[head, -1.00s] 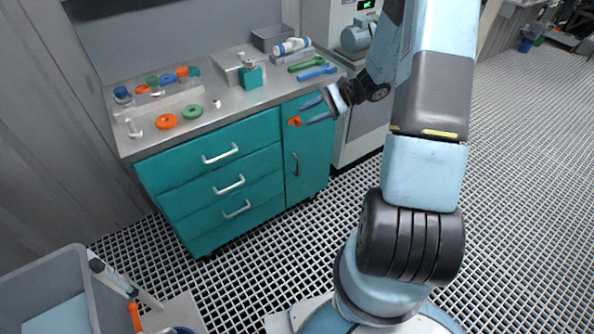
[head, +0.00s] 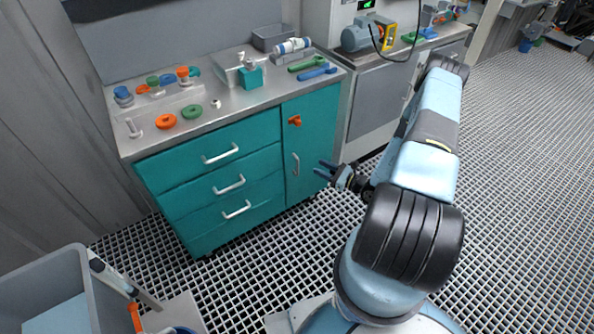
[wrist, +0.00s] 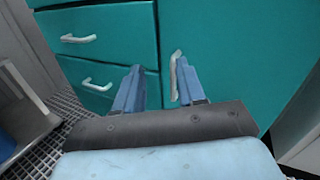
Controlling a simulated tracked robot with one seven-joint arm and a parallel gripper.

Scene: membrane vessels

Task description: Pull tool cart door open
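The tool cart (head: 190,158) is teal with a metal top. Its door (head: 318,130) on the right side of the front looks closed. A pale upright handle (head: 296,164) is on the door, with an orange latch (head: 295,121) above it. My gripper (head: 324,169) is open and empty, to the right of the handle at about its height. In the wrist view my two blue fingers (wrist: 159,66) point at the cart front. The handle (wrist: 174,75) shows just left of the right finger; I cannot tell whether they touch.
Three drawers with white handles (head: 229,185) are left of the door. Rings, tools and a small vise-like block (head: 250,77) lie on the cart top. A grey bench (head: 372,105) with a motor stands to the right. A grey bin (head: 85,290) is at the lower left. Grated floor is free ahead.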

